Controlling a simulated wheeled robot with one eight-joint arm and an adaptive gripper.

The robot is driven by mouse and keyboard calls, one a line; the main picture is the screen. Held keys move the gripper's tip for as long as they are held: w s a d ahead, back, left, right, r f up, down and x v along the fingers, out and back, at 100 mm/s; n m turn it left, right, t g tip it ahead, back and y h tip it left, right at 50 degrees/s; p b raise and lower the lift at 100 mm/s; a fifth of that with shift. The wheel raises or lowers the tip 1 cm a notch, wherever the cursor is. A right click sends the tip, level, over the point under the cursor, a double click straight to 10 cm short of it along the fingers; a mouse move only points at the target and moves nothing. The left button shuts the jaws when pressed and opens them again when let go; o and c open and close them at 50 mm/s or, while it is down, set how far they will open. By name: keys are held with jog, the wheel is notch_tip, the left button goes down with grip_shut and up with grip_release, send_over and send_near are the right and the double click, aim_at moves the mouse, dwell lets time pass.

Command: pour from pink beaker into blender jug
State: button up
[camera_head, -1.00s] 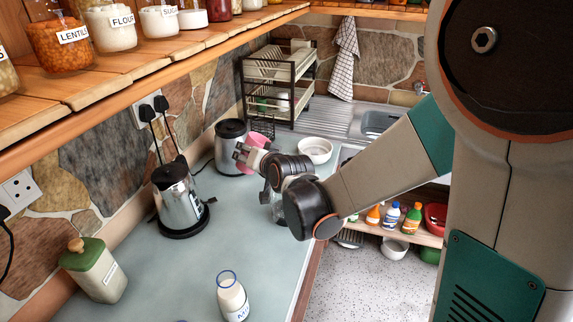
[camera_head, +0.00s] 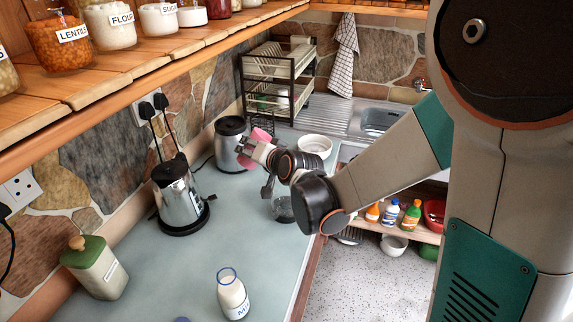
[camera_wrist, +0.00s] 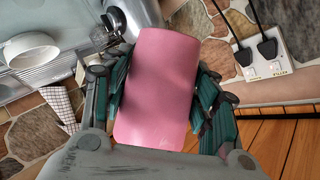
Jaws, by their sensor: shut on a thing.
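My gripper (camera_head: 250,148) is shut on the pink beaker (camera_head: 262,135), with fingers on both sides of it. The beaker fills the middle of the wrist view (camera_wrist: 158,85). It looks tilted; its mouth and contents are hidden. A steel vessel with a dark top (camera_head: 232,150) stands just left of the beaker on the worktop; it may be the blender jug, but I cannot tell for sure. A dark see-through vessel (camera_head: 284,210) stands below my wrist, partly hidden by it. No pouring stream is visible.
A steel kettle (camera_head: 179,196) stands nearer along the worktop, a white bowl (camera_head: 314,146) behind my wrist. A milk bottle (camera_head: 232,296) and a green-lidded canister (camera_head: 97,270) are in front. A wooden shelf (camera_head: 150,70) overhangs the left side. The middle worktop is clear.

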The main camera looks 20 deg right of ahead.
jog(key=shift+f+m+y+b, duration=0.4)
jog(key=shift+m+y, duration=0.15)
jog(key=shift+m, duration=0.25)
jog(key=shift+f+m+y+b, duration=0.35)
jog(key=shift+m+y, duration=0.2)
jog(key=shift+m, duration=0.25)
dwell(1.4)
jog(key=shift+d+r+m+y+p, duration=0.1)
jog(key=shift+r+m+y+p, duration=0.25)
jog(key=shift+r+m, duration=0.2)
dwell(0.5)
jog(key=shift+w+d+f+m+t+y+b, duration=0.15)
jog(key=shift+d+f+m+y+b, duration=0.1)
jog(key=shift+d+m, duration=0.15)
jog(key=shift+d+f+m+t+y+b, duration=0.15)
jog(key=shift+d+m+y+b, duration=0.1)
jog(key=shift+d, duration=0.25)
jog(key=shift+d+r+m+t+y+b, duration=0.3)
jog(key=shift+r+m+b, duration=0.2)
jog(key=shift+m, duration=0.2)
jog(key=shift+d+r+m+t+y+b, duration=0.15)
jog(key=shift+d+r+m+t+b, duration=0.15)
jog(key=shift+m+b, duration=0.3)
dwell(1.5)
